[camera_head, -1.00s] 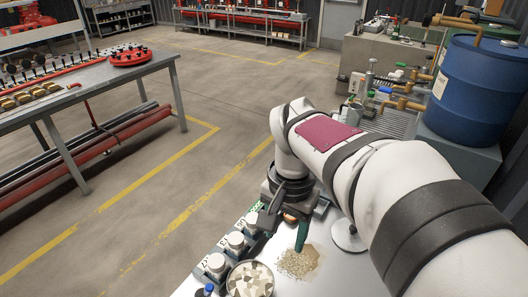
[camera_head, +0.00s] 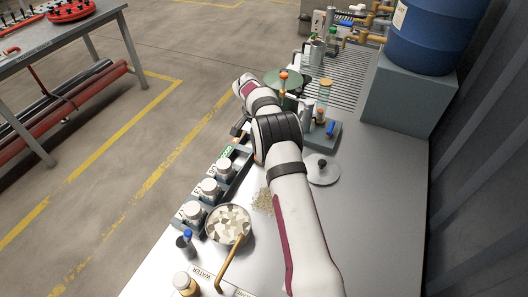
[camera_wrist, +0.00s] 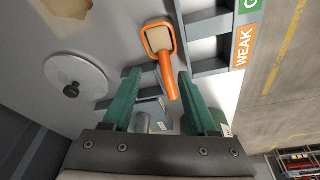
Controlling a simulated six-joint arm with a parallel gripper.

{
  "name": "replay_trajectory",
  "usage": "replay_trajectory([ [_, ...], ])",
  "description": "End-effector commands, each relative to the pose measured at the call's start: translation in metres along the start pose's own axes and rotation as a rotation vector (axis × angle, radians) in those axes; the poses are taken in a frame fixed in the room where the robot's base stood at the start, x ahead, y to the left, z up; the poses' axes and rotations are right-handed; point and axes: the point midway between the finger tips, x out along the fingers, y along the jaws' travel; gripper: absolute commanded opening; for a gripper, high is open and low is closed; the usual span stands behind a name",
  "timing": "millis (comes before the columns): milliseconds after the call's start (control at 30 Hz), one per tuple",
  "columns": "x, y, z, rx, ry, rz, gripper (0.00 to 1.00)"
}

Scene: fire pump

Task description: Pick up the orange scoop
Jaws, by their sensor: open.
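The orange scoop (camera_wrist: 158,38) lies on the light bench top in the wrist view. Its square bowl holds or shows a tan surface, and its handle points down the picture toward my gripper. My gripper (camera_wrist: 159,76) is open, with one green finger on each side of the handle. The fingers look apart from the handle; their height above it is hard to tell. In the head view my arm hides most of the gripper, and I cannot make out the scoop clearly.
Grey racks with a WEAK label (camera_wrist: 241,52) lie right of the scoop. A round grey lid (camera_wrist: 77,82) is at left. In the head view, white-capped jars (camera_head: 208,189), a pan of pale chunks (camera_head: 228,224) and a blue barrel (camera_head: 431,35) stand nearby.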

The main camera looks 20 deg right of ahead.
Motion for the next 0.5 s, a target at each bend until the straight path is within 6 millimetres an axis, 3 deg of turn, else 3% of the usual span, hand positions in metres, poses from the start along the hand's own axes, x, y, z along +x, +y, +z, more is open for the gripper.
replay_trajectory([
  [100, 0.026, -0.001, -0.001, 0.0, -0.002, 0.003, 0.58],
  [200, 0.038, -0.002, -0.002, 0.0, -0.001, 0.001, 0.58],
  [433, 0.04, -0.002, -0.002, 0.0, -0.001, 0.0, 0.58],
  [500, 0.04, -0.002, -0.002, 0.0, -0.001, 0.0, 0.46],
])
